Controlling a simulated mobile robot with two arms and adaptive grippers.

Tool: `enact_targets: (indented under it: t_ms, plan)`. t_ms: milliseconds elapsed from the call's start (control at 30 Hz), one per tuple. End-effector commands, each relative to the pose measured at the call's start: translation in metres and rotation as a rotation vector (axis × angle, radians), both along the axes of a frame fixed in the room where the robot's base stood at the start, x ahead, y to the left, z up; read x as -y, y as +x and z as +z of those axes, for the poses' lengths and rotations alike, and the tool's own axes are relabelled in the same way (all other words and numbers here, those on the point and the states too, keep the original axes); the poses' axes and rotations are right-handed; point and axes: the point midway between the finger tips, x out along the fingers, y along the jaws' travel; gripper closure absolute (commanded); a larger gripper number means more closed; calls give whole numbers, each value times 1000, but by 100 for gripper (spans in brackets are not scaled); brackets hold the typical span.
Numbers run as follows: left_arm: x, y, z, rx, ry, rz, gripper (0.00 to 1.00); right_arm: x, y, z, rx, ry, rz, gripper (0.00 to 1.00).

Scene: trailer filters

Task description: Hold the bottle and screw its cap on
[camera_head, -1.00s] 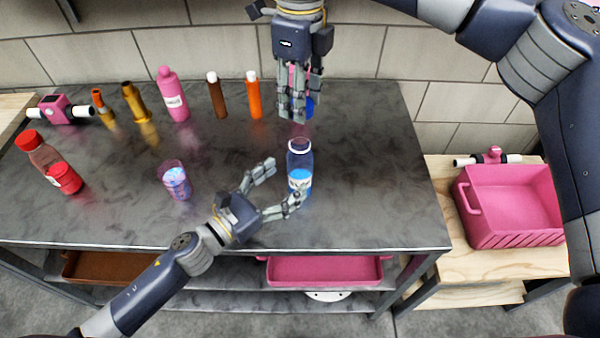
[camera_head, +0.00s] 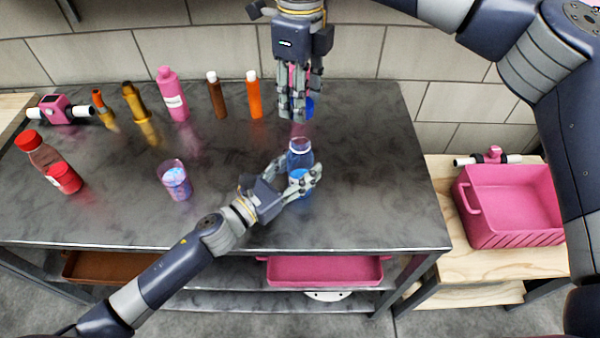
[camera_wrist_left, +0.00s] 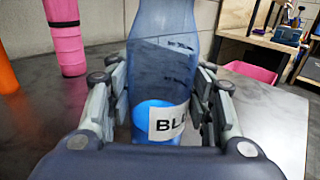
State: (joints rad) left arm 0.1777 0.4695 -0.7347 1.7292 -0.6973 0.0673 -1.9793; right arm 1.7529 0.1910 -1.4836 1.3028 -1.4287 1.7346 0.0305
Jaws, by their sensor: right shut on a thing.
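A blue translucent bottle (camera_head: 299,158) stands upright and uncapped near the table's front right. It fills the middle of the left wrist view, where a white label (camera_wrist_left: 167,122) shows. My left gripper (camera_head: 300,181) has its fingers on both sides of the bottle; in the left wrist view (camera_wrist_left: 160,95) they are very close to its walls but do not look clamped. My right gripper (camera_head: 297,112) points down above and behind the bottle. It is shut on a blue cap (camera_head: 309,106), mostly hidden by the fingers.
A pink bottle (camera_head: 172,95), a brown bottle (camera_head: 216,95) and an orange bottle (camera_head: 254,95) stand along the back. A pink crate (camera_head: 510,205) is on the side bench.

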Motion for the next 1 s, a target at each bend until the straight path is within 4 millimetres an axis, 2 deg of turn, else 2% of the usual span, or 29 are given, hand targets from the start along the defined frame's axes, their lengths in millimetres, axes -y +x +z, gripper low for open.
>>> enact_targets:
  t_ms: [33, 100, 267, 500, 600, 1000]
  plan:
    - [0, 0, 0, 0, 0, 0, 84, 0, 0, 0, 0, 0, 0, 71]
    - [0, 0, 0, 0, 0, 0, 95, 0, 0, 0, 0, 0, 0, 71]
    - [0, 0, 0, 0, 0, 0, 95, 0, 0, -8, -1, 0, 0, 71]
    - [0, 0, 0, 0, 0, 0, 95, 0, 0, -42, -2, -2, 1, 71]
    - [0, 0, 0, 0, 0, 0, 95, 0, 0, -50, 0, -1, 0, 71]
    - [0, 0, 0, 0, 0, 0, 95, 0, 0, -50, 0, -1, 0, 71]
